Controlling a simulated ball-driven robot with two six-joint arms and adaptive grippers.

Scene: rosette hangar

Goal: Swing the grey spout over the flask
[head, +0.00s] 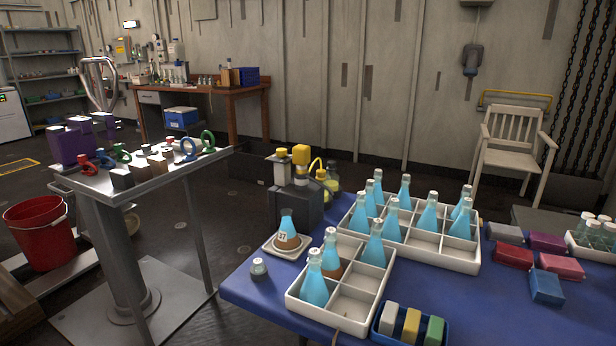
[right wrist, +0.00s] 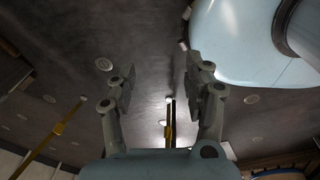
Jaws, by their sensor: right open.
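A small flask (head: 287,226) with blue liquid and a pale label stands upright on a brown base on a white square plate (head: 275,248) at the table's left side. Behind it is a dark grey dispenser (head: 298,207) with two yellow-topped heads. A yellow curved tube (head: 317,164) shows at its right. I cannot clearly make out a grey spout on the dispenser. My right gripper (right wrist: 152,78) is open and empty above dark floor in the right wrist view. Neither gripper shows in the head view.
White divided crates (head: 395,268) with several blue flasks fill the table's middle. A small jar (head: 259,267) stands near the left edge. Coloured blocks (head: 515,255) lie at the right. A metal stand (head: 150,180) and a red bucket (head: 38,232) are at the left.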

